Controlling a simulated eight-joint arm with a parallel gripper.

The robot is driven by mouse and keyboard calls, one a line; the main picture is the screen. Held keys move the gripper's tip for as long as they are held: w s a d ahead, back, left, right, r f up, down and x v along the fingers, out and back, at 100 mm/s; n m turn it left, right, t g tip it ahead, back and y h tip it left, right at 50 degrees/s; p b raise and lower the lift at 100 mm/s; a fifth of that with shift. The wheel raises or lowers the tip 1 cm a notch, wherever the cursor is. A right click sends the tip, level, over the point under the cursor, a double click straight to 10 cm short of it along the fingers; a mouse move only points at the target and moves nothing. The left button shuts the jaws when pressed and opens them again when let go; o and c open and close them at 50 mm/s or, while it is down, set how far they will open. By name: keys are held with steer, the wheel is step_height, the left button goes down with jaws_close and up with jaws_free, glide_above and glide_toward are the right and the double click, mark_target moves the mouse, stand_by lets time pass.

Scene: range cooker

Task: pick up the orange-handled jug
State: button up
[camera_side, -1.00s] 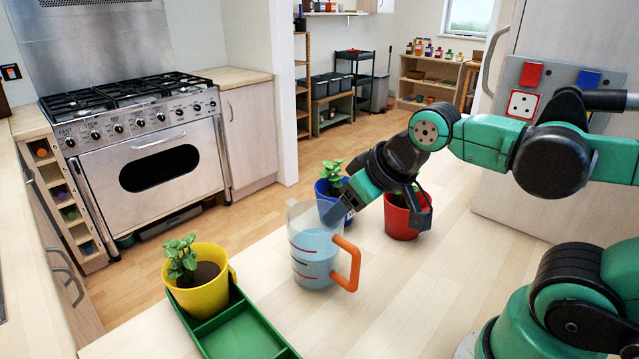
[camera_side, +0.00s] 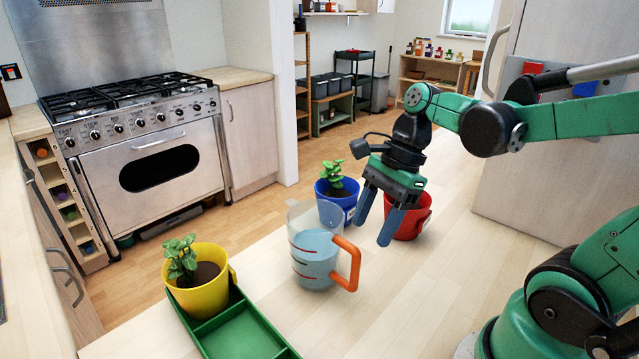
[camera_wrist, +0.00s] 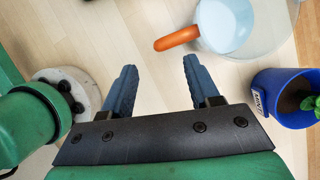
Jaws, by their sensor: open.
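The jug (camera_side: 314,262) is clear with red marks, holds bluish liquid and has an orange handle (camera_side: 349,264) on its right side. It stands upright on the pale wooden counter. My gripper (camera_side: 374,229) is open and empty, with its blue fingers pointing down, to the right of the jug and above the handle. In the wrist view my gripper's fingers (camera_wrist: 161,84) are spread apart. The jug (camera_wrist: 225,22) lies beyond them at the top, its orange handle (camera_wrist: 177,38) ahead of the gap and not between the fingers.
A blue pot with a plant (camera_side: 336,200) stands just behind the jug, and a red pot (camera_side: 412,217) stands behind my gripper. A yellow pot with a plant (camera_side: 203,295) sits on a green tray (camera_side: 240,330) at the left. The counter in front of the handle is clear.

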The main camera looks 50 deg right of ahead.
mark_target(360, 260)
steer(key=shift+f, duration=0.75)
steer(key=shift+x, duration=2.8)
jaws_close()
